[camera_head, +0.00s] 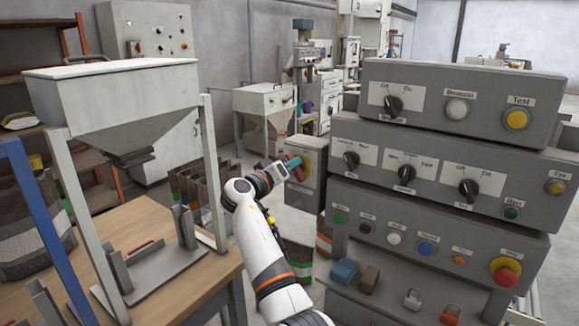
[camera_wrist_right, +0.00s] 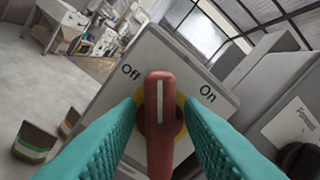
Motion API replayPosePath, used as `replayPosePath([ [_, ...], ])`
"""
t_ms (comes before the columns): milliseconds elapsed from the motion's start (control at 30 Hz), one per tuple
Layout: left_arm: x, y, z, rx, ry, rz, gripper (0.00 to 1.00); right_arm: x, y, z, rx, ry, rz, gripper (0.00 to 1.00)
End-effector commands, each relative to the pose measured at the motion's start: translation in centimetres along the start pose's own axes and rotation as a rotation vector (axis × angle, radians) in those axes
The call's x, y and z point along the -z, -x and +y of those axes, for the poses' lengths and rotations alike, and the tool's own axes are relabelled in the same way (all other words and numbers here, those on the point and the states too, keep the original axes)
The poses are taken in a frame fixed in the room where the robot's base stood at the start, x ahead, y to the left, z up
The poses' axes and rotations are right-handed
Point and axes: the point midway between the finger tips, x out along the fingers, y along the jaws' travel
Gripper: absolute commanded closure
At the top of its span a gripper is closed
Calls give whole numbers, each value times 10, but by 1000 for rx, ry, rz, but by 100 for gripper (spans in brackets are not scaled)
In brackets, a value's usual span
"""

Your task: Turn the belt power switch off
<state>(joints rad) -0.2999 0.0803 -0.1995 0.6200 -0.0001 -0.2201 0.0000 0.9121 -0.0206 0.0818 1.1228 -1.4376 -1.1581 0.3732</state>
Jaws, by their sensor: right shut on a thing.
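The belt power switch is a red handle (camera_wrist_right: 160,135) with a white line, on a yellow disc on a grey box (camera_wrist_right: 205,75). The box is marked "Off" at left and "On" at right in the wrist view. The white line points up in that view, between the two words. In the head view the box (camera_head: 315,155) stands left of the large panels. My right gripper (camera_head: 289,166) is at its face. Its teal fingers (camera_wrist_right: 160,125) are shut on the red handle, one on each side. My left gripper is not in view.
Large grey panels (camera_head: 440,150) with knobs and buttons, including a red mushroom button (camera_head: 505,272), stand close on the right. A hopper (camera_head: 115,95) on a frame over a wooden table (camera_head: 140,225) is on the left. Brown bags (camera_head: 190,185) stand behind my arm.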

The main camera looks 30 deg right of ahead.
Motion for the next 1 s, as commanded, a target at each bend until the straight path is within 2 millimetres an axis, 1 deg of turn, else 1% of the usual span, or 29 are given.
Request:
replayPosePath([
  [600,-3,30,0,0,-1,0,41,-1,0,5,0,578,-3,89],
  [800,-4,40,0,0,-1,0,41,1,0,7,1,726,-2,89],
  [1000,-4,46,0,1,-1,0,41,2,0,8,1,826,-1,89],
])
